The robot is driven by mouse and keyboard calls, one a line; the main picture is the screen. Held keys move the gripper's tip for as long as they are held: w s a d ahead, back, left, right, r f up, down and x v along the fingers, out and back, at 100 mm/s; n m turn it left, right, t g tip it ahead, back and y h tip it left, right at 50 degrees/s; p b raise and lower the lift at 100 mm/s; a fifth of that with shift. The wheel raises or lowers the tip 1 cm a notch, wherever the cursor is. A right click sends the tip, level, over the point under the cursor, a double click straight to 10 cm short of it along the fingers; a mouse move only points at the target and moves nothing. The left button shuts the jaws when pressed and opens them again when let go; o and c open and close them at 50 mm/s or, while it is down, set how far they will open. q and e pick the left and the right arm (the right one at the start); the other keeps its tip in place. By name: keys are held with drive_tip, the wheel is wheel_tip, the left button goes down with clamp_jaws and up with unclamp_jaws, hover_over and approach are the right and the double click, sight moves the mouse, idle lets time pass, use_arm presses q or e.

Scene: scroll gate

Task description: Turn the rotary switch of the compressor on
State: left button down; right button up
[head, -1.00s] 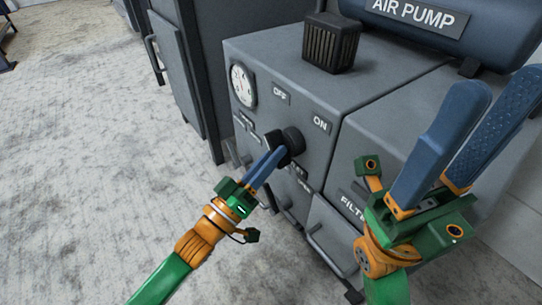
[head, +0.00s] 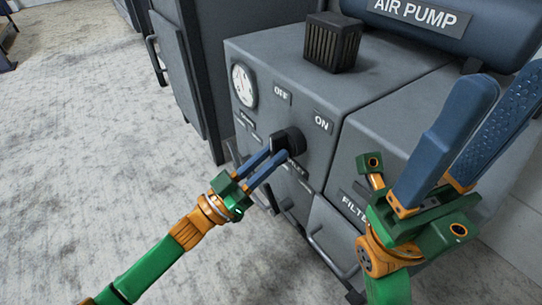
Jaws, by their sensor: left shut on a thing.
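The compressor (head: 285,62) is a grey box with a black rotary switch (head: 288,140) on its front face. An OFF label (head: 281,94) sits above the switch to the left and an ON label (head: 322,122) above it to the right. My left gripper (head: 280,158) reaches in from the lower left and is shut on the switch's handle, with its two blue fingers on either side and a gap between them. The fingertips partly hide the handle. My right gripper (head: 482,140) is raised at the right, its blue fingers spread and empty, away from the switch.
A round gauge (head: 244,85) is left of the switch. A blue AIR PUMP tank (head: 440,28) and a dark vented block (head: 331,42) are on top. A grey cabinet (head: 180,75) stands at the left. The floor (head: 90,150) at left is clear.

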use_arm(q)
drive_tip(key=m+g+h, duration=0.1)
drive_tip(key=m+g, duration=0.1)
drive_tip(key=m, duration=0.2)
drive_tip(key=m+g+h, duration=0.1)
drive_tip(key=m+g, duration=0.1)
drive_tip(key=m, duration=0.1)
drive_tip(key=shift+w+a+m, duration=0.1)
drive_tip(key=shift+w+m, duration=0.1)
drive_tip(key=shift+m, duration=0.2)
drive_tip(key=shift+r+m+g, duration=0.1)
drive_tip(key=shift+m+g, duration=0.6)
drive_tip(key=shift+m, duration=1)
drive_tip(key=shift+m+g, duration=0.3)
drive_tip(key=c, duration=0.7)
unclamp_jaws()
